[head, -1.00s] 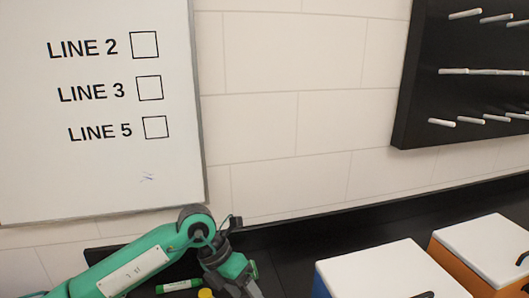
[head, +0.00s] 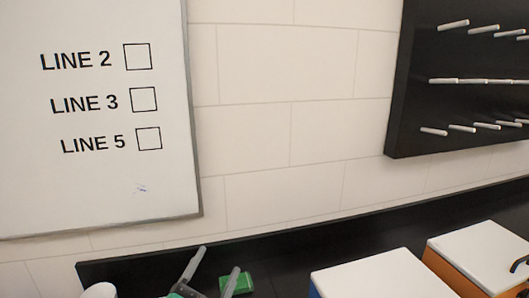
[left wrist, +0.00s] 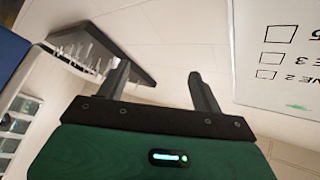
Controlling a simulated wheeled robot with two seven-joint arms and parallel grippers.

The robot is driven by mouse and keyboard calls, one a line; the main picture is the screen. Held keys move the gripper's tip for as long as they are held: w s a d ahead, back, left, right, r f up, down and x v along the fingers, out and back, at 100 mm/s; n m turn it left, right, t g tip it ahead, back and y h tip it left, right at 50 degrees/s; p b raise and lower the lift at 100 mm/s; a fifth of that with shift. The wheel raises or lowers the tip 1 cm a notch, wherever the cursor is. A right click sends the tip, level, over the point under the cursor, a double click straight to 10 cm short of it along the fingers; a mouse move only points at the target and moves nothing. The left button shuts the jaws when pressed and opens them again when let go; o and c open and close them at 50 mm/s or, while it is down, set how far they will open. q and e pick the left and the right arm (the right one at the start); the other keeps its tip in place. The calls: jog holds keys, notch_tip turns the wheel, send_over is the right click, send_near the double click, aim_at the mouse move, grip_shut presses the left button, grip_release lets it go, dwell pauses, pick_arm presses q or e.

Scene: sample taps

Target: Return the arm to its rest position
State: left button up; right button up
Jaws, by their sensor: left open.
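My left gripper (head: 212,272) shows at the bottom of the head view, its two grey fingers pointing up and spread apart with nothing between them. In the left wrist view the gripper (left wrist: 160,85) is open and empty, its dark fingers wide apart above its green body. Most of the left arm is below the head view's edge. My right gripper is not in view.
A whiteboard (head: 95,190) with LINE 2, LINE 3 and LINE 5 beside empty boxes hangs at left. A black peg rack (head: 470,105) hangs at right. White-topped blue (head: 375,278) and orange (head: 480,262) boxes stand on the dark counter.

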pick_arm(q)
jog(key=s+a+f+n+g+y, duration=0.2)
jog(key=a+f+n+y, duration=0.1)
jog(key=f, duration=0.2)
jog(key=s+a+f+n+g+y, duration=0.2)
jog(key=a+f, duration=0.1)
jog(key=f, duration=0.3)
jog(key=s+a+f+n+g+y, duration=0.2)
jog(key=a+f+n+g+y, duration=0.1)
jog(key=f, duration=0.3)
jog(key=shift+s+a+n+y, duration=0.15)
jog(key=shift+a+n+y, duration=0.15)
jog(key=shift+a, duration=0.2)
jog(key=s+a+f+n+g, duration=0.1)
jog(key=s+f+g, duration=0.45)
jog(key=s, duration=0.45)
jog(key=s+a+f+n+g, duration=0.1)
jog(key=s+a+f+g, duration=0.1)
jog(key=s+f+g, duration=0.6)
notch_tip(320, 180, down, 28)
jog(key=s+t, duration=0.2)
jog(key=s+a+f+g, duration=0.1)
jog(key=s+a+f, duration=0.2)
jog(key=s+f, duration=1.6)
notch_tip(320, 180, down, 2)
jog(key=shift+s+f+m, duration=0.1)
jog(key=shift+s+m, duration=0.1)
jog(key=shift+m, duration=0.1)
